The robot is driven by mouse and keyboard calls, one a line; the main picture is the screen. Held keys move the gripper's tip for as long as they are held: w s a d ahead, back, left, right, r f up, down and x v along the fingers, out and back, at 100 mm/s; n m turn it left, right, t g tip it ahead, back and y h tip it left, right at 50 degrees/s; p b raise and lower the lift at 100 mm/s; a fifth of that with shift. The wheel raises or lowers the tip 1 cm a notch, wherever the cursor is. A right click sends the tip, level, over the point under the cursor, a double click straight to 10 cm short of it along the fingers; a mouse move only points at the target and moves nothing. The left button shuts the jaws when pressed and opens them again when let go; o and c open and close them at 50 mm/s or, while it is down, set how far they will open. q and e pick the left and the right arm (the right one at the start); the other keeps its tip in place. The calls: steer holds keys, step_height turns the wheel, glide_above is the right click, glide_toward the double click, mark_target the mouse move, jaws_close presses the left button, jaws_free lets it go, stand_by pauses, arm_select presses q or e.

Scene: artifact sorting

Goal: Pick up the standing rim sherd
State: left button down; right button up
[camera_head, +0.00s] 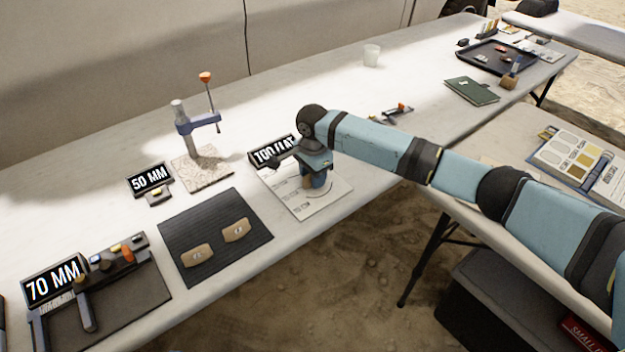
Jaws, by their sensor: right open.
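My right arm reaches in from the right. My right gripper (317,181) points down over a white printed sheet (304,207) with curved lines, beside a sign reading "100 FLAT". The jaws are open. I cannot make out the standing rim sherd for certain; the gripper and wrist cover part of the sheet. Two tan sherds, the left one (197,256) and the right one (236,230), lie flat on a dark ribbed mat (214,270) to the left of the gripper. My left gripper is not in view.
A blue clamp stand (190,128) on a speckled base stands behind the mat. A dark tray (147,290) with small items is at front left, by a "70 MM" sign (54,281). A cup (371,56), green book (471,91) and black tray (487,57) stand farther back.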

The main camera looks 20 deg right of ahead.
jaws_close()
steer(key=shift+r, duration=0.1)
